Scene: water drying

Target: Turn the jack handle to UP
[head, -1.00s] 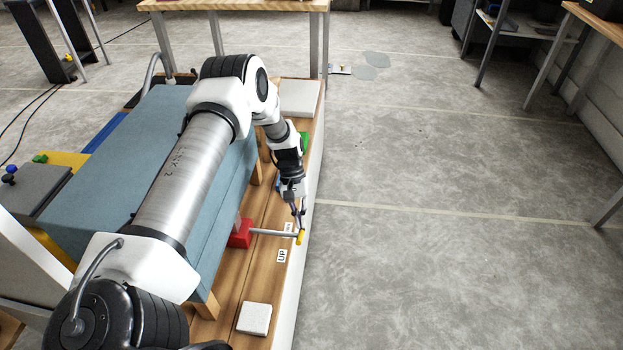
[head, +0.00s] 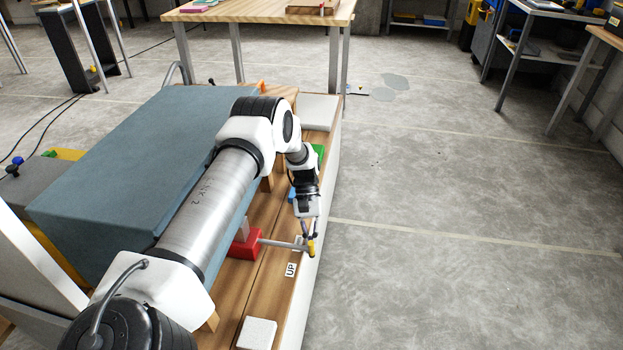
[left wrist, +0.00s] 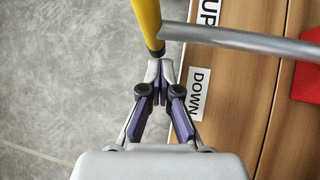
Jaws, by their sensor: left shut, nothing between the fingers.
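The jack has a red base (head: 246,244) on the wooden ledge and a grey handle rod (head: 280,243) ending in a yellow grip (head: 311,249) near the ledge's outer edge. The UP label (head: 290,270) is on the near side of the rod. In the left wrist view, the rod (left wrist: 245,41) crosses between the UP label (left wrist: 208,12) and the DOWN label (left wrist: 200,93). My left gripper (head: 309,232) is shut and empty. Its fingertips (left wrist: 160,66) are on the DOWN side, close to the yellow grip (left wrist: 147,22); I cannot tell whether they touch. My right gripper is not in view.
A large blue-grey block (head: 130,160) stands left of the wooden ledge. A white pad (head: 257,333) lies at the near end, another (head: 318,111) at the far end. A green block (head: 318,152) sits behind my gripper. Open concrete floor lies right.

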